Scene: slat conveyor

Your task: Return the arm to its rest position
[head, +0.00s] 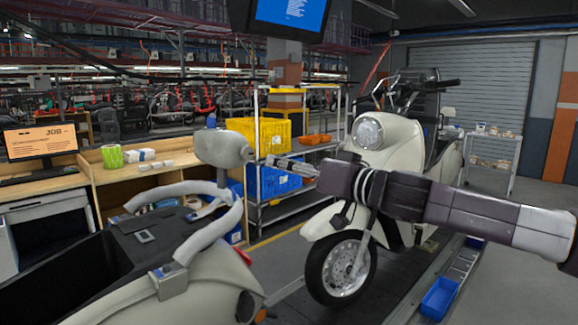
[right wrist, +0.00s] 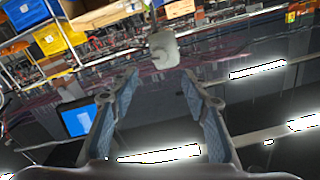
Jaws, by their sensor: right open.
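My right arm reaches in from the right in the head view, held level across the front of the white scooter. Its gripper (head: 278,162) points left at the grey-white backrest pad (head: 224,148) of the near scooter. In the right wrist view the gripper (right wrist: 158,76) has its two fingers spread with nothing between them. The backrest pad (right wrist: 163,49) shows beyond the fingertips, apart from them. My left gripper is not in view.
The near scooter (head: 205,290) fills the lower left. The white scooter (head: 330,220) stands behind my right arm. A shelf rack holds yellow (head: 262,134) and blue crates (head: 275,182). A wooden workbench (head: 165,178) is at left. A blue bin (head: 439,298) lies at lower right.

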